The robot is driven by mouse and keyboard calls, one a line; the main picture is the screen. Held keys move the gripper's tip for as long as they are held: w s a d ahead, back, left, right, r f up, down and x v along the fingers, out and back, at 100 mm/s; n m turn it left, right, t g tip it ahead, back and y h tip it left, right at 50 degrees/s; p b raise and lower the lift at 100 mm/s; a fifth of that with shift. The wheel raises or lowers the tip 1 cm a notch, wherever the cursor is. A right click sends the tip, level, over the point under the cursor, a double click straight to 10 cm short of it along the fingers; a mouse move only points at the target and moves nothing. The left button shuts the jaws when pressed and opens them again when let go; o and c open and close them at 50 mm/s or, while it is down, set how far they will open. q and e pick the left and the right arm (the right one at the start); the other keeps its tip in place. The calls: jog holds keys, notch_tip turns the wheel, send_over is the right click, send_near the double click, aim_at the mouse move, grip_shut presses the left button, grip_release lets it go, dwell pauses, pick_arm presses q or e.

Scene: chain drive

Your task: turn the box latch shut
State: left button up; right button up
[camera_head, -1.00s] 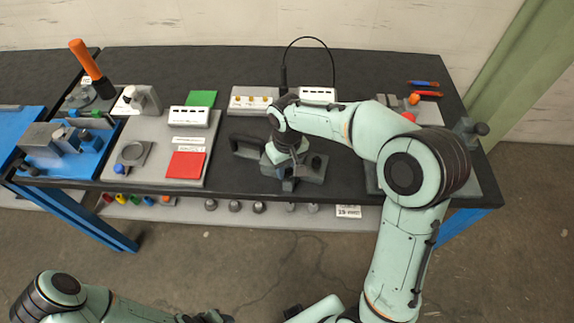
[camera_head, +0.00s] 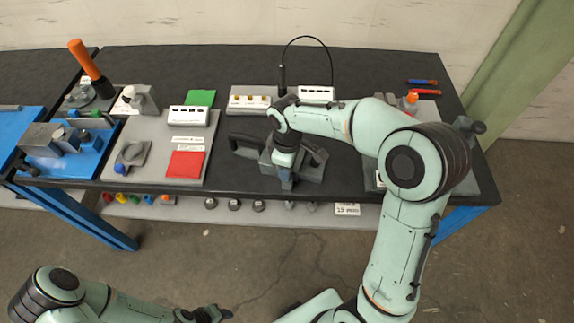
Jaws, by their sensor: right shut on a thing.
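The dark grey box (camera_head: 311,171) sits near the front edge of the black table, with a dark handle-like bar (camera_head: 245,146) at its left. My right gripper (camera_head: 287,183) points down at the front left of the box. It is shut on the box latch, which is mostly hidden by the fingers and wrist, so I cannot tell the latch's angle. My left gripper (camera_head: 213,313) hangs low at the bottom edge, away from the table. Its fingers are small and dark, and their opening is unclear.
A grey board (camera_head: 147,150) with a red square (camera_head: 186,164) and a green square (camera_head: 201,98) lies left of the box. A white-topped block with yellow pegs (camera_head: 250,99) and a thin black cable (camera_head: 307,38) stand behind. A blue fixture (camera_head: 85,160) is far left.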

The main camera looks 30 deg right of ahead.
jog(key=shift+n, duration=0.3)
jog(key=o, duration=1.1)
jog(key=shift+c, duration=0.2)
jog(key=shift+r, duration=0.1)
pick_arm(q)
jog(key=shift+w+r+p, duration=0.75)
jog(key=shift+w+r, duration=0.3)
pick_arm(e)
notch_tip(320, 180, up, 13)
jog(key=shift+r, duration=0.15)
pick_arm(q)
jog(key=shift+s, duration=0.1)
